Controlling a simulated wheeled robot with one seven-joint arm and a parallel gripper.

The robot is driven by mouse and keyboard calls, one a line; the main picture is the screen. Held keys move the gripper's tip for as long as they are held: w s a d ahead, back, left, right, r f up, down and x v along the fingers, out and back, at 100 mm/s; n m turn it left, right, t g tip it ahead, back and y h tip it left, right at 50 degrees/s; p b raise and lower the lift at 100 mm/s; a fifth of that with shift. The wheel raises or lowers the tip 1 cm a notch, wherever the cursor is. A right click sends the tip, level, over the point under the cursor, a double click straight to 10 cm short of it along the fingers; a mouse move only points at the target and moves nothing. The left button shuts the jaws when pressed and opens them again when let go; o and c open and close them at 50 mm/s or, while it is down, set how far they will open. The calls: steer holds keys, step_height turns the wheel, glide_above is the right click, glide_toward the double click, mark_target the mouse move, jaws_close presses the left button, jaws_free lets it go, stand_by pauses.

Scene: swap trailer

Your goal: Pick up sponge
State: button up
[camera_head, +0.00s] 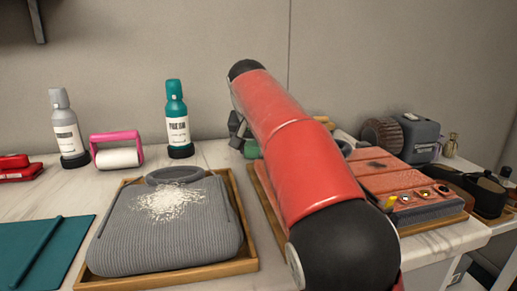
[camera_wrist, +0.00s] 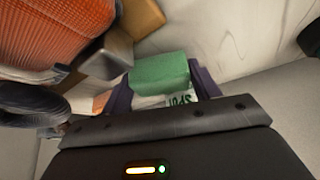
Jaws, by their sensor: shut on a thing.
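The sponge (camera_wrist: 160,72) is a green block in the middle of the wrist view, with a pale part bearing green lettering below it. My gripper (camera_wrist: 163,88) has its dark purple fingers on either side of the sponge, shut on it. In the head view a small green part of the sponge (camera_head: 251,149) shows beside my gripper (camera_head: 238,130), behind my red arm. My arm hides most of that spot, and I cannot tell whether the sponge is clear of the counter.
A folded grey sweater (camera_head: 170,235) with white powder lies in a wooden tray (camera_head: 249,235) at left. A teal bottle (camera_head: 176,112), grey bottle (camera_head: 66,125) and pink-handled roller (camera_head: 117,155) stand behind. A red fabric item (camera_head: 395,180) and brush (camera_head: 381,135) are at right.

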steer(key=s+a+r, duration=0.7)
steer(key=a, duration=0.4)
steer(key=shift+s+a+r, duration=0.15)
steer(key=shift+s+r, duration=0.15)
steer(key=shift+s, duration=0.05)
